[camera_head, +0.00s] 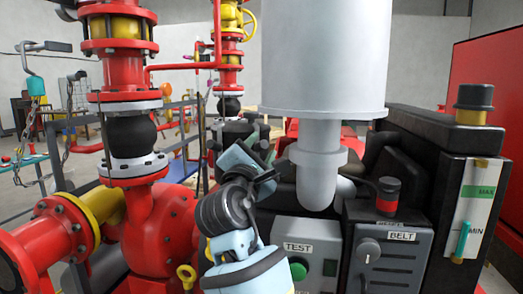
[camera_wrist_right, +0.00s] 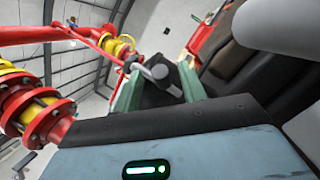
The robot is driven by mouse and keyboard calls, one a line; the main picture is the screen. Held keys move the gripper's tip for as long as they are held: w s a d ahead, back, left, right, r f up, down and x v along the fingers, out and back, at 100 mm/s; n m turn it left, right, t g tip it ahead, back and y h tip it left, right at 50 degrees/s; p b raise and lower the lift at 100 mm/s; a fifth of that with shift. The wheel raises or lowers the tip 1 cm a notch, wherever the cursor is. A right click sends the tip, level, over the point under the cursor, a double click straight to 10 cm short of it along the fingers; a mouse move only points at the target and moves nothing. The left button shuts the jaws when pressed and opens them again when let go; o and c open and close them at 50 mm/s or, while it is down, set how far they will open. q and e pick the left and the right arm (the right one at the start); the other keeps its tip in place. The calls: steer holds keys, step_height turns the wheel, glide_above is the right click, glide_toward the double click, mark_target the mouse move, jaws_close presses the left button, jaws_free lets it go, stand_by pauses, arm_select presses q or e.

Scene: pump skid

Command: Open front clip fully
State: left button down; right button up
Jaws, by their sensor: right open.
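My right gripper (camera_head: 247,158) is open, with teal finger pads, behind the grey TEST box in the head view. In the right wrist view its two fingers (camera_wrist_right: 160,88) stand apart on either side of a grey rod-like part with a dark end (camera_wrist_right: 158,72). This part may be the front clip, but I cannot tell for sure. Whether the fingers touch it is not clear. In the head view the gripper and wrist hide this spot. My left gripper is not in view.
A large pale grey cylinder (camera_head: 322,60) with a narrow lower end hangs close right of my gripper. Red pump piping (camera_head: 160,225) stands to the left. The TEST box (camera_head: 300,260), BELT box (camera_head: 390,258) and MAX/MIN gauge (camera_head: 474,208) crowd the front right.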

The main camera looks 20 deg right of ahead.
steer(key=shift+c, duration=0.2)
jaws_close()
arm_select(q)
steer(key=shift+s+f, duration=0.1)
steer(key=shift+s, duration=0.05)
arm_select(e)
steer(key=shift+f, duration=0.1)
